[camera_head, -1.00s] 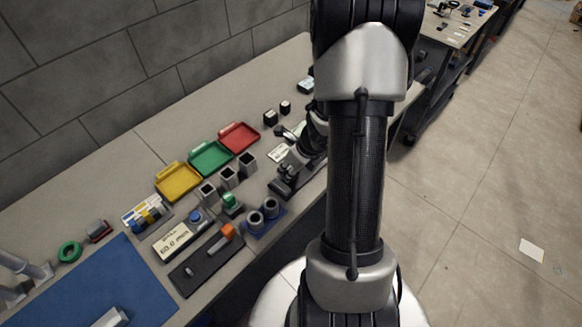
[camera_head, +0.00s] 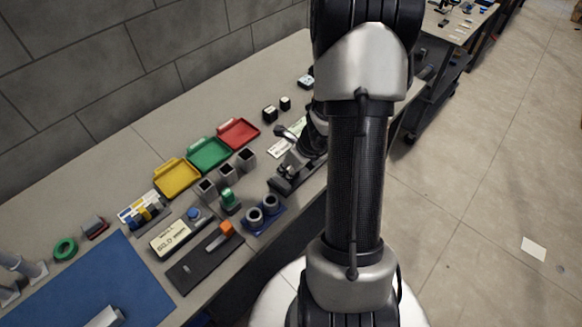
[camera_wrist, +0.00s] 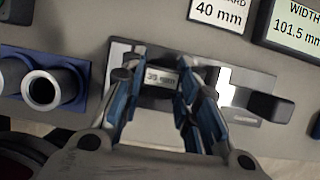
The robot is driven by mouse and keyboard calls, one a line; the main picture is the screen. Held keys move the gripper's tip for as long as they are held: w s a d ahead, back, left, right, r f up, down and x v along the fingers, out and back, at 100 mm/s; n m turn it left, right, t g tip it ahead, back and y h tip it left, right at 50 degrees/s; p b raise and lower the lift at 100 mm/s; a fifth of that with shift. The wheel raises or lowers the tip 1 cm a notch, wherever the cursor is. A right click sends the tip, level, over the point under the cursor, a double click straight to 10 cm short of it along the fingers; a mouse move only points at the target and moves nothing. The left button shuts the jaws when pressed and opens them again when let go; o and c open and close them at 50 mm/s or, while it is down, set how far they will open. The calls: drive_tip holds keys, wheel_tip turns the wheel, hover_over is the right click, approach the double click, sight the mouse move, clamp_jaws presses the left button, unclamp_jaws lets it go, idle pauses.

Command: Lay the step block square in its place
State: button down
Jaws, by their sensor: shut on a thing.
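In the wrist view, a pale metal block marked "35 mm" (camera_wrist: 161,78), which I take for the step block, lies between the blue-padded fingers of my gripper (camera_wrist: 158,73). My gripper is shut on it. The block is over a long grey holder plate (camera_wrist: 255,80) with a black knob-like piece at its right end. Whether the block rests flat on the plate cannot be told. In the head view, the holder (camera_head: 285,184) is at the bench's front edge; my arm hides part of it and the block.
A blue stand with grey rings (camera_wrist: 45,85) is left of the holder. A "40 mm" card (camera_wrist: 218,12) and a "WIDTH 101.5 mm" display (camera_wrist: 290,25) lie behind it. Yellow (camera_head: 177,178), green (camera_head: 209,153) and red (camera_head: 239,134) trays stand farther left on the bench.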

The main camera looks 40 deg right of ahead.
idle(0.4)
drive_tip(key=c, duration=1.2)
unclamp_jaws()
drive_tip(key=shift+o, duration=0.2)
drive_tip(key=v, duration=1.2)
drive_tip(key=shift+w, duration=0.1)
drive_tip(key=shift+a+r, duration=0.1)
